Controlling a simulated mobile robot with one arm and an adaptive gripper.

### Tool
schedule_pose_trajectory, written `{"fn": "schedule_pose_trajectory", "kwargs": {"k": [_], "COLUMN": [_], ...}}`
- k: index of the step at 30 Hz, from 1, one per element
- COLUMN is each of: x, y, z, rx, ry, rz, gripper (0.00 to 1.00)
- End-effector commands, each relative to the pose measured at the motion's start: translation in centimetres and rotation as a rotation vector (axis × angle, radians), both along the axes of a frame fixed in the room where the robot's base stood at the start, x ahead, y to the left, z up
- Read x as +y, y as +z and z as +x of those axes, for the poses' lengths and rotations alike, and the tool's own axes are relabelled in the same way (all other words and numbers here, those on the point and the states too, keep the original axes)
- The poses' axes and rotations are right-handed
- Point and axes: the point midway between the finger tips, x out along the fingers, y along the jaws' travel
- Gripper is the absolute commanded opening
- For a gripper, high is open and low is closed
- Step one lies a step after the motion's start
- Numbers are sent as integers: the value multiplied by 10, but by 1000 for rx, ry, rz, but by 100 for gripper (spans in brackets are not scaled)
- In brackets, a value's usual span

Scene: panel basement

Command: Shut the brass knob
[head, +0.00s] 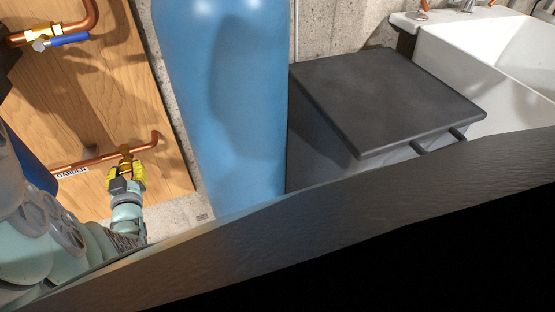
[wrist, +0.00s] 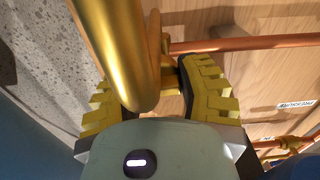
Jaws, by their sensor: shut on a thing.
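The brass knob (head: 125,153) is on the copper pipe low on the wooden panel, at the lower left in the head view. My gripper (head: 126,176) reaches up to it from below, its yellow fingers shut on it. In the wrist view the ridged yellow fingers of my gripper (wrist: 155,85) stand on both sides of brass parts. A large golden brass tube (wrist: 120,50) fills the near upper left there. My fingers and this tube hide most of the knob, and I cannot tell how far it is turned.
A blue-handled valve (head: 62,42) is higher on the wooden panel (head: 125,75). A tall blue tank (head: 225,95) stands close to the right. A dark-lidded box (head: 385,95) and white sink (head: 470,65) are further right.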

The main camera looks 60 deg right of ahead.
Motion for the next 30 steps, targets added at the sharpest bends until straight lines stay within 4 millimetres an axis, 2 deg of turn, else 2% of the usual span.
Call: {"fn": "schedule_pose_trajectory", "kwargs": {"k": [1, 5, 20, 21, 29, 30], "x": [0, 0, 0, 0, 0, 0], "y": [0, -1, -2, -2, -1, -1], "z": [0, 0, -1, -1, 0, 0], "rx": [1, 2, -30, -30, -31, -31], "ry": [0, 0, -2, -2, -2, -2], "rz": [1, 1, 52, 52, 51, 50], "gripper": [12, 1, 0, 42, 68, 69]}}
